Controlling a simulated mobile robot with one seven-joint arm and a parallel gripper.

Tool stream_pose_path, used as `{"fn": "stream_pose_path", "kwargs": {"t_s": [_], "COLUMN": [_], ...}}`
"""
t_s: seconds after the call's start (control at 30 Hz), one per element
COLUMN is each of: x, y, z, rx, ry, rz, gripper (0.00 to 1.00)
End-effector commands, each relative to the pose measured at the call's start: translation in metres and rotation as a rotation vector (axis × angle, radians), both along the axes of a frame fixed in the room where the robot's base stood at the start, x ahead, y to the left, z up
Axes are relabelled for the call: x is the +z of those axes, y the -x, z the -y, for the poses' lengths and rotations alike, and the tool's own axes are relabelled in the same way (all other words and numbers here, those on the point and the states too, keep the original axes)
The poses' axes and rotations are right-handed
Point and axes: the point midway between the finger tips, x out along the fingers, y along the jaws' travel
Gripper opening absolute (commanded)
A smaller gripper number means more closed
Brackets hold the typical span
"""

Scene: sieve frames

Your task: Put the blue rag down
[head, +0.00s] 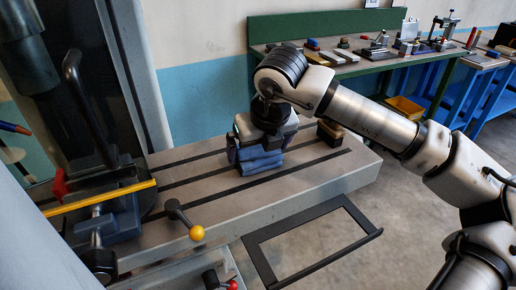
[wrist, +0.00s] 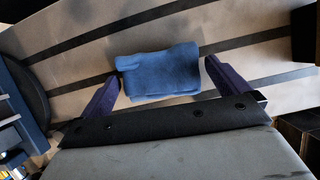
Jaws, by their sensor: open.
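The blue rag (head: 260,163) lies folded on the grey slotted machine table (head: 215,208), right below my gripper (head: 262,150). In the wrist view the blue rag (wrist: 159,71) lies flat across the table between the tips of my gripper (wrist: 163,82). The two dark purple fingers stand apart, one at each side of the rag. The left fingertip is very close to the rag's left edge; I cannot tell if it touches. A small gap shows at the right fingertip.
A wooden block (head: 329,132) stands on the table to the right. A blue vise (head: 122,222), a yellow bar (head: 100,197) and a yellow-knobbed lever (head: 196,232) are at the left. A green workbench (head: 350,70) with tools stands behind. Table to the rag's right front is clear.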

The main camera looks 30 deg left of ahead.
Motion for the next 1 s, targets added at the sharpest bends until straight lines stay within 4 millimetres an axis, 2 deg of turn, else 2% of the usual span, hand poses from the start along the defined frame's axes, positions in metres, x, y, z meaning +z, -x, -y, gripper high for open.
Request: {"fn": "stream_pose_path", "kwargs": {"t_s": [0.3, 0.5, 0.7, 1.0], "x": [0.07, 0.101, 0.112, 0.113], "y": [0.015, 0.023, 0.026, 0.026], "z": [0.02, 0.031, 0.035, 0.035], "rx": [-0.003, -0.003, 0.0, 0.0], "ry": [0.001, 0.001, 0.002, 0.002], "rz": [0.005, 0.001, 0.0, -0.001], "gripper": [1.0, 1.0, 1.0, 1.0]}}
